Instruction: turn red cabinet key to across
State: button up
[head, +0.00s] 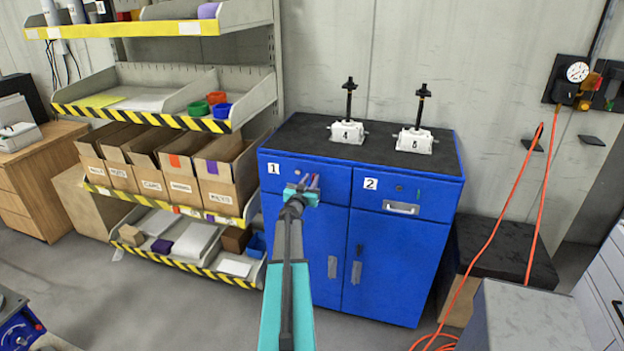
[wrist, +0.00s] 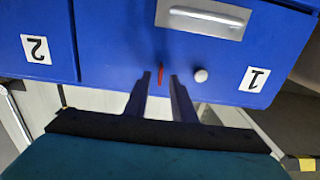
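The red cabinet key (wrist: 160,75) shows in the wrist view as a narrow upright strip on the blue face of drawer 1 (wrist: 110,60). It looks lengthwise up and down in that picture. My gripper (wrist: 160,77) is open, with one dark finger on each side of the key and a visible gap to each. I cannot tell how deep the key sits between the fingers. In the head view my gripper (head: 308,182) is in front of drawer 1 of the blue cabinet (head: 385,245) and hides the key.
A whitish round knob (wrist: 201,75) sits beside the key, and a metal handle (wrist: 203,20) is close by. Drawer 2 has its own handle (head: 401,208). Two screw jacks (head: 348,130) stand on the black top. Shelves (head: 165,110) stand left; an orange hose (head: 490,235) hangs right.

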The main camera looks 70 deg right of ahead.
jog(key=shift+d, duration=0.55)
grip_shut()
